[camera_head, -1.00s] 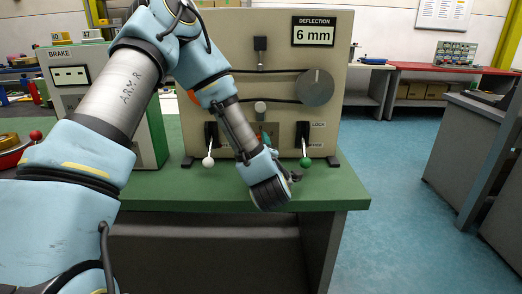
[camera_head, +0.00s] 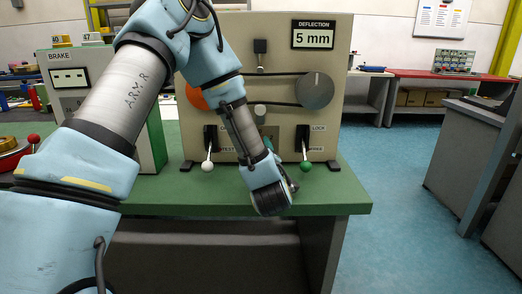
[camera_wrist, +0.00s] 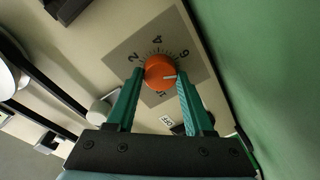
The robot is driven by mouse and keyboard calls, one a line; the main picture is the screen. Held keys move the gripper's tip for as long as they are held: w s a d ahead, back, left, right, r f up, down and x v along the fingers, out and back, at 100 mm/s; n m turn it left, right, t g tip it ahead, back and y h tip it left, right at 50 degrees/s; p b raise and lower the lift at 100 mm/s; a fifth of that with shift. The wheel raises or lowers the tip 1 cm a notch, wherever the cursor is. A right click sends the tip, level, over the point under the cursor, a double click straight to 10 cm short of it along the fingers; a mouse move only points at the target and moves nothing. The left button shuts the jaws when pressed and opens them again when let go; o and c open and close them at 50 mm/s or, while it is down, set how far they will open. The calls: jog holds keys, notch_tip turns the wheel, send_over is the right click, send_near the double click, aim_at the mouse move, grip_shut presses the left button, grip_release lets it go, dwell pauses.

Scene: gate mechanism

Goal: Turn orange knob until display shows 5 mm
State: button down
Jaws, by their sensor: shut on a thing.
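The orange knob (camera_wrist: 158,70) sits on a grey dial plate with numbers, in the wrist view. A pale pointer line on it points toward the right side of the scale. My gripper (camera_wrist: 160,78) has its two green fingers on either side of the knob, shut on it. In the head view the knob is hidden behind my arm and gripper (camera_head: 268,180). The deflection display (camera_head: 313,35) on the upright beige panel (camera_head: 220,40) reads 5 mm.
The panel bears a large grey disc (camera_head: 315,91), an orange disc (camera_head: 195,97) partly behind my arm, a white-tipped lever (camera_head: 208,166) and a green-tipped lever (camera_head: 306,165). A brake box (camera_head: 70,78) stands left. Blue floor is free at right.

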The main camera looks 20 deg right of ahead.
jog(key=shift+c, duration=1.4)
grip_release()
jog(key=b+v, duration=0.2)
jog(key=v, duration=0.7)
jog(key=shift+s+a+f+b, duration=0.1)
jog(key=shift+s+b, duration=0.1)
jog(key=shift+b, duration=0.1)
jog(key=shift+s+a, duration=0.3)
jog(key=shift+s, duration=0.3)
